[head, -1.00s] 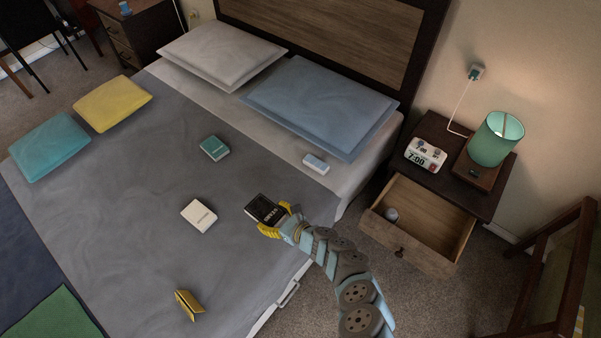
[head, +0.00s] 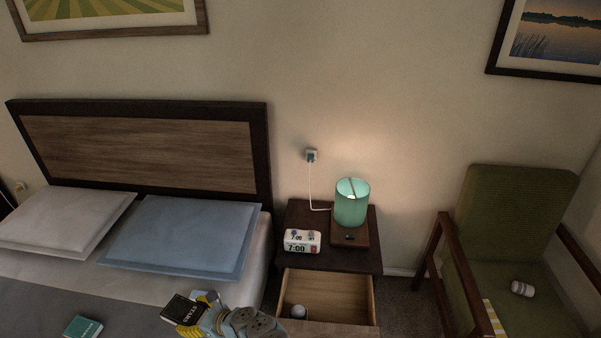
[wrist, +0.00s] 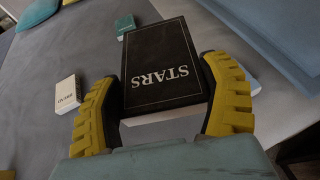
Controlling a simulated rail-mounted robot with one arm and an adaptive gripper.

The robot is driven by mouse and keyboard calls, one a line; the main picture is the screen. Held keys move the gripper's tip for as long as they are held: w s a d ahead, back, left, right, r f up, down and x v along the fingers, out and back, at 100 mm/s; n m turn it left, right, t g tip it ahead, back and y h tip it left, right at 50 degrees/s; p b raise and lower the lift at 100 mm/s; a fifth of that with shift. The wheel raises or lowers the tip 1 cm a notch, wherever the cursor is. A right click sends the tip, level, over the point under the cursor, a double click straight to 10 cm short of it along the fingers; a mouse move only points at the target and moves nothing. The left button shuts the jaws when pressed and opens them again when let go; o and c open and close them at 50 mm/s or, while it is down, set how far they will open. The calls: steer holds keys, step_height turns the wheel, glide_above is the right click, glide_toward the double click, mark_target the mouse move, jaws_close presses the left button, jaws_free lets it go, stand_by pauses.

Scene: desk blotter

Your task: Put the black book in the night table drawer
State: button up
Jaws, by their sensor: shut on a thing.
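The black book (wrist: 162,62), with "STARS" on its cover, is held between the yellow fingers of my gripper (wrist: 163,108) in the wrist view. In the head view the black book (head: 183,309) and my gripper (head: 200,318) show at the bottom edge, over the right side of the bed. The night table (head: 293,224) stands right of the bed. Its drawer (head: 340,292) is pulled open and holds a small round pale object (head: 298,311) at its left. My gripper is left of the drawer.
An alarm clock (head: 302,241) and a green lamp (head: 351,203) stand on the night table. A green armchair (head: 520,215) is to its right. A teal book (head: 83,326) lies on the bed; a white book (wrist: 66,94) shows in the wrist view. Most of the drawer is empty.

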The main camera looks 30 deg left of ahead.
steer(key=w+d+r+m+t, duration=0.3)
steer(key=w+r, duration=0.2)
steer(key=w, duration=0.4)
steer(key=w+d+r+m+t, duration=0.3)
steer(key=w+r, duration=0.2)
steer(key=w, duration=0.4)
steer(key=w+d+r+m+t+h, duration=0.2)
steer(key=w+d+m+t+h, duration=0.15)
steer(key=d, duration=0.65)
steer(key=w+d+r+m+t+h, duration=0.1)
steer(key=w+d+m+t+h, duration=0.2)
steer(key=d, duration=0.7)
steer(key=s+d+f+m+t+h, duration=0.1)
steer(key=s+d+m+h, duration=0.2)
steer(key=d, duration=1)
steer(key=s+d+f+m+t+h, duration=0.15)
steer(key=s+d+m+h, duration=0.25)
steer(key=d, duration=0.9)
steer(key=s+r+p, duration=0.5)
steer(key=r+p, duration=0.5)
steer(key=p, duration=0.2)
steer(key=s+r+p, duration=0.5)
steer(key=r+p, duration=0.4)
steer(key=p, duration=0.3)
steer(key=shift+a+r+p, duration=0.25)
steer(key=shift+r+p, duration=0.1)
